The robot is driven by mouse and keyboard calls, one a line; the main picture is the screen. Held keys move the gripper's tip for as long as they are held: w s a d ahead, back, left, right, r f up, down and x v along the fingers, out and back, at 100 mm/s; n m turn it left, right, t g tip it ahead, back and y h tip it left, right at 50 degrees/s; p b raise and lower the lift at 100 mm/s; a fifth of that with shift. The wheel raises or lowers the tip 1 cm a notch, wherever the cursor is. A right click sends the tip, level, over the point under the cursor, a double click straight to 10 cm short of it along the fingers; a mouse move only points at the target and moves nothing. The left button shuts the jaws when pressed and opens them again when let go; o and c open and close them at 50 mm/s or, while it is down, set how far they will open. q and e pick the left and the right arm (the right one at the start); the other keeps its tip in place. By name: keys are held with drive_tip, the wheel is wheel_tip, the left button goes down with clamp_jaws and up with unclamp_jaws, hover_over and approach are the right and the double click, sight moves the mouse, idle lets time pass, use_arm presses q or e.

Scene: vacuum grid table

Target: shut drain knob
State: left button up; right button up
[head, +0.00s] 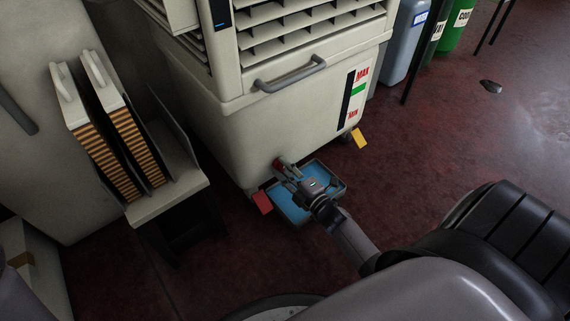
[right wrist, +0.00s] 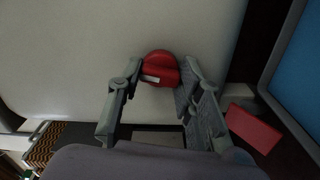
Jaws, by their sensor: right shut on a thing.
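The red drain knob (head: 279,163) sits low on the front of the pale machine (head: 228,140). In the right wrist view the knob (right wrist: 160,68) is a round red disc with a raised grip and a small white mark. My right gripper (head: 286,169) is at the knob, and its two fingers (right wrist: 159,88) stand on either side of the knob, shut on it. The knob's underside and the exact finger contact are partly hidden. My left gripper is not in view.
A blue-bottomed tray (head: 292,208) lies on the floor under the knob. Red (head: 262,203) and yellow (head: 360,138) tabs stand at the machine's base. A stand with two filter panels (head: 168,202) is on the left. Open dark red floor (head: 470,130) lies to the right.

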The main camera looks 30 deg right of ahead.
drive_tip(key=shift+n, duration=1.1)
drive_tip(key=o, duration=1.2)
drive_tip(key=shift+c, duration=0.2)
drive_tip(key=s, duration=1.2)
drive_tip(key=shift+d, duration=0.45)
